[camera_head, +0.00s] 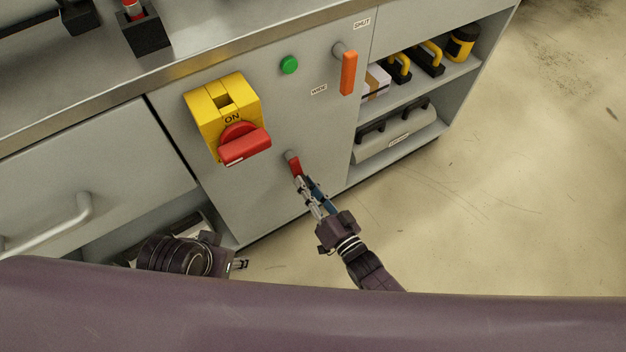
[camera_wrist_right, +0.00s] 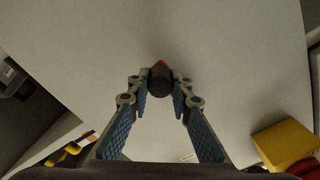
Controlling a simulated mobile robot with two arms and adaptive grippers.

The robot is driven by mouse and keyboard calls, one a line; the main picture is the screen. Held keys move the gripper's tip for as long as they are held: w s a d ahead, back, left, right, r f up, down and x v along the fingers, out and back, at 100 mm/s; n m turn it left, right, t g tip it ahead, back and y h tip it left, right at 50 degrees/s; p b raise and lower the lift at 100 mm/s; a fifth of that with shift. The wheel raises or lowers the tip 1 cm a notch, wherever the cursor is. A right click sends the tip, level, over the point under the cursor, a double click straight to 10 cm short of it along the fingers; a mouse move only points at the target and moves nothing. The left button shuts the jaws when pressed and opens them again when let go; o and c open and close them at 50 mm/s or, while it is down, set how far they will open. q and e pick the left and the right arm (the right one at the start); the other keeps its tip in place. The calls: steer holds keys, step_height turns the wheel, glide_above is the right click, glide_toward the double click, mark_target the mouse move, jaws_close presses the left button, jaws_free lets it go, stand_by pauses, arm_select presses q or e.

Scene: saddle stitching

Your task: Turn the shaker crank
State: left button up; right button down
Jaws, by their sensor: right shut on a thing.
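A small red crank (camera_head: 295,166) sticks out of the grey cabinet front on a short grey pivot, below the green button. My right gripper (camera_head: 303,186) is at the crank's lower end and shut on it. In the right wrist view, a dark round knob (camera_wrist_right: 159,84) with a red edge behind it sits between the fingertips. The fingers hide part of the crank. My left gripper (camera_head: 241,265) shows only in small part at the lower left, away from the crank; its jaw opening is unclear.
A yellow switch box (camera_head: 207,113) with a red handle (camera_head: 246,147) is mounted up and left of the crank. An orange lever (camera_head: 348,73) and a green button (camera_head: 289,64) are above. Open shelves (camera_head: 427,81) stand right; bare floor (camera_head: 500,200) lies beyond.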

arm_select(q)
steer(key=shift+s+a+r+b, duration=0.1)
steer(key=shift+s+r+b, duration=0.2)
steer(key=shift+r, duration=0.25)
arm_select(e)
steer(key=s+a+r+m, duration=0.2)
steer(key=a+r+m, duration=0.1)
steer(key=m, duration=0.6)
steer(key=s+a+r+m, duration=0.2)
steer(key=a+r+m, duration=0.1)
steer(key=m, duration=0.7)
steer(key=shift+s+a+r, duration=0.25)
steer(key=shift+s+a, duration=0.05)
steer(key=shift+s, duration=0.1)
steer(key=c, duration=1.7)
jaws_free()
steer(key=shift+r, duration=0.1)
steer(key=shift+c, duration=0.2)
arm_select(q)
steer(key=shift+w, duration=0.1)
